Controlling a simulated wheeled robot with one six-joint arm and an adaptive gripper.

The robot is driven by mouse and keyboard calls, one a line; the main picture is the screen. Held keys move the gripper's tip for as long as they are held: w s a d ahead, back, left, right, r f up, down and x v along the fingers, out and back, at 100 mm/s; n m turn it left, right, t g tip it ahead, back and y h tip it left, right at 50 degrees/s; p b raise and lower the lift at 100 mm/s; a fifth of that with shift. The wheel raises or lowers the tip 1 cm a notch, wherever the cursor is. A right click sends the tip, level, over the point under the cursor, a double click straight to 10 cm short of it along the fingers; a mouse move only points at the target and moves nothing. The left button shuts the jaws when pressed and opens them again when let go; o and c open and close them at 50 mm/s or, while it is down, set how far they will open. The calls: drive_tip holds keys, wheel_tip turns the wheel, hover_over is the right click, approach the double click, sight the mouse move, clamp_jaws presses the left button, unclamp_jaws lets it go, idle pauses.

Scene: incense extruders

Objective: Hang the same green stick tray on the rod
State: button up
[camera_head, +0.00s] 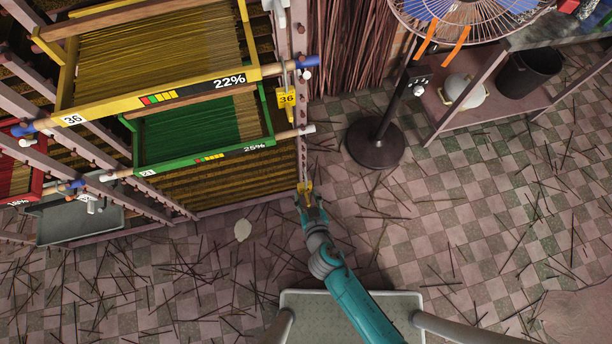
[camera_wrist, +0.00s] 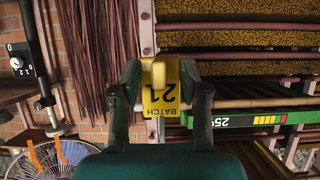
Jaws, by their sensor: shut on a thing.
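The green stick tray (camera_head: 205,154) is on the rack in the head view, filled with green and brown sticks, its front label reading 25%. A rod with a white right end (camera_head: 296,131) runs along its front edge; I cannot tell how the tray is supported. The tray's labelled front also shows in the wrist view (camera_wrist: 252,120). My gripper (camera_head: 306,190) is below and right of the tray, at the rack's right post. In the wrist view my gripper (camera_wrist: 158,82) is shut on a yellow tag (camera_wrist: 161,104) reading BATCH 21, upside down.
A yellow tray (camera_head: 160,93) marked 36 and 22% is above the green one. A yellow 36 tag (camera_head: 287,99) hangs at the right post (camera_head: 301,160). A fan stand (camera_head: 375,143) is to the right. Loose sticks litter the tiled floor (camera_head: 430,230).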

drive_tip(key=shift+s+a, duration=0.1)
drive_tip(key=shift+a, duration=0.2)
drive_tip(key=shift+w+a, duration=0.7)
drive_tip(key=shift+w, duration=1.65)
drive_tip(key=shift+w+a, duration=0.65)
drive_tip(key=shift+w, duration=1.65)
drive_tip(key=shift+w+a, duration=0.7)
drive_tip(key=shift+w, duration=1.65)
drive_tip(key=shift+w+f, duration=0.1)
drive_tip(key=shift+w, duration=0.05)
drive_tip(key=shift+f, duration=1.05)
drive_tip(key=o, duration=1.4)
drive_tip(key=shift+o, duration=0.2)
